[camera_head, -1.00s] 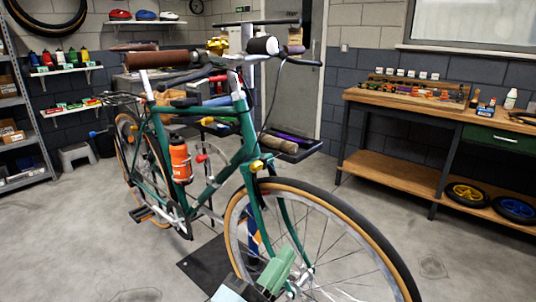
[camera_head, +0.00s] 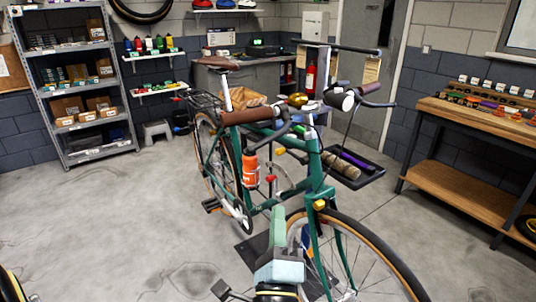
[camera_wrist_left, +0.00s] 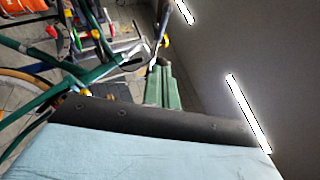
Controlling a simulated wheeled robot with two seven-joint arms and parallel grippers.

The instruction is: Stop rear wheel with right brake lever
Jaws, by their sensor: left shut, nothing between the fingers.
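The green bike (camera_head: 318,180) stands upright, its front wheel (camera_head: 395,262) toward me at the right and its rear wheel (camera_head: 230,152) farther back at the left. I cannot tell whether the rear wheel spins. At the handlebar, a dark curved bar (camera_head: 272,137) that may be the right brake lever reaches down to the left, near a brown roll (camera_head: 250,115). My left gripper (camera_head: 279,215), with green fingers, is shut and empty. It points up in front of the frame, below the handlebar and apart from it. Its fingers also show in the left wrist view (camera_wrist_left: 163,85). My right gripper is not in view.
An orange bottle (camera_head: 250,170) sits on the frame. A dark tray (camera_head: 372,172) with rolled items is behind the bike. A shelf rack (camera_head: 88,150) stands at the left and a wooden workbench (camera_head: 450,115) at the right.

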